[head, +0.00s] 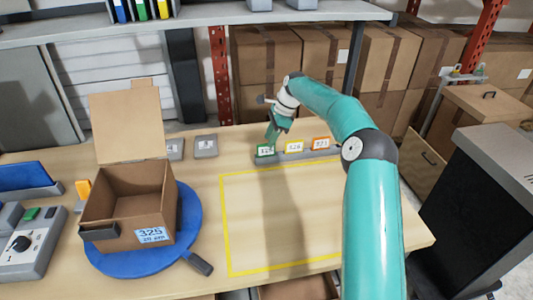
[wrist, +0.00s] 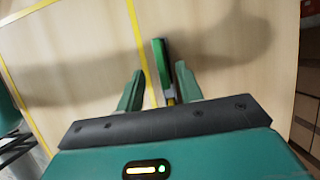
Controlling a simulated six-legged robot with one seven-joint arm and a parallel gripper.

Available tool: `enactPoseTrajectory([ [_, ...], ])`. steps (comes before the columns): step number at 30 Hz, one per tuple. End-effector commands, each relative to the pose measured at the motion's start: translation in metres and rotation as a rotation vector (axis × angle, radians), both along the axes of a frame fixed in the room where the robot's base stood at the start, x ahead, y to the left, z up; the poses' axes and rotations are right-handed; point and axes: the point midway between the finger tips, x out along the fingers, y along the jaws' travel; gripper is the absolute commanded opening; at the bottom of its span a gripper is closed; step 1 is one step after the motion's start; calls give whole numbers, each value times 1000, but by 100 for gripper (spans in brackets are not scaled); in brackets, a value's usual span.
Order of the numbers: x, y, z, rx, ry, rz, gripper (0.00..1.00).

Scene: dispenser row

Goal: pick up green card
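The green card (head: 266,150), a white number plate with a green border, stands in a grey holder at the left end of a short row at the back of the table. My gripper (head: 272,138) is just above and behind it in the head view, pointing down. In the wrist view a narrow green piece (wrist: 162,62), seemingly the card seen edge-on, lies between the two teal fingers. My gripper (wrist: 159,69) is open there, with a gap visible on both sides of the piece. Its height above the card is hard to judge.
A yellow card (head: 294,146) and an orange card (head: 321,143) stand close to the right. A yellow taped outline (head: 224,225) marks bare table in front. An open box (head: 125,210) sits on a blue turntable (head: 190,225) at left. Grey blocks (head: 205,147) stand left of the cards.

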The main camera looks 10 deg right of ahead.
Motion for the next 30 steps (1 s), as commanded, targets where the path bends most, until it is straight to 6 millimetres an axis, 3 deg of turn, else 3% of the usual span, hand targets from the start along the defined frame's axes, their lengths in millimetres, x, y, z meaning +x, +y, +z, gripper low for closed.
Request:
enactPoseTrajectory([
  [9,1,14,-41,1,1,-2,36],
  [17,1,15,-43,0,-1,-1,36],
  [21,1,15,-43,0,-1,-1,9],
  [23,1,15,-43,0,-1,-1,0],
  [30,1,15,-43,0,-1,-1,0],
])
